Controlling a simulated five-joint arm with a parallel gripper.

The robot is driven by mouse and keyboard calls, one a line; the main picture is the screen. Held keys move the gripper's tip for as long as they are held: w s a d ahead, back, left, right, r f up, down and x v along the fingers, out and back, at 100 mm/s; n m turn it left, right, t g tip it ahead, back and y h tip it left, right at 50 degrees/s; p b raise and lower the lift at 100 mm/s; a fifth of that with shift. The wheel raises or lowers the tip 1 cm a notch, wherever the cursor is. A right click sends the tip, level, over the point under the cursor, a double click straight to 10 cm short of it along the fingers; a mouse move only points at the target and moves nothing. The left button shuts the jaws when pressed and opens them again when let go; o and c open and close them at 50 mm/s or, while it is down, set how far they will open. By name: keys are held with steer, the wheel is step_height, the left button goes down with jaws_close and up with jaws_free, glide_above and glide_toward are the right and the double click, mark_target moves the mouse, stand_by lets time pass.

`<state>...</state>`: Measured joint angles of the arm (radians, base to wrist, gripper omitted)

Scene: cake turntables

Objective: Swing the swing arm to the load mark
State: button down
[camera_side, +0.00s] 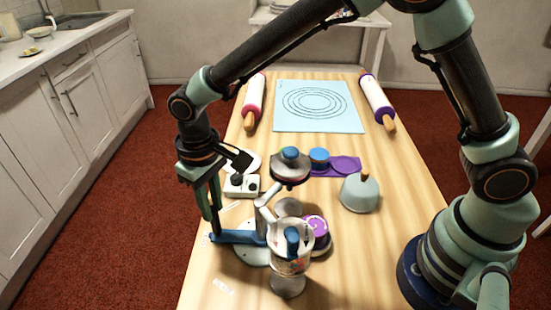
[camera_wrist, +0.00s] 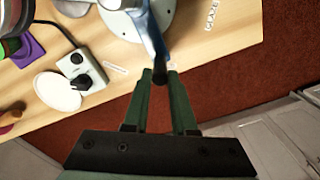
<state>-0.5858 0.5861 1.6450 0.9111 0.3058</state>
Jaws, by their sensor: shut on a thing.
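The blue swing arm (camera_side: 240,237) sticks out to the left from a round white base (camera_side: 252,255) at the front of the table. My gripper (camera_side: 215,236) points down and is shut on the arm's outer end, at the table's left edge. In the wrist view my gripper's fingertips (camera_wrist: 160,76) close around the dark tip of the swing arm (camera_wrist: 155,40). Small white labels lie on the table, one in front (camera_side: 222,287) and one behind (camera_side: 232,206).
A white control box with a dark knob (camera_side: 242,185) stands behind the swing arm. Rolling pins (camera_side: 254,102) and a blue mat (camera_side: 318,106) lie farther back.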

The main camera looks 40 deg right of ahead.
steer(key=c, duration=0.8)
jaws_free()
steer(key=shift+o, duration=0.2)
steer(key=shift+r, duration=3.5)
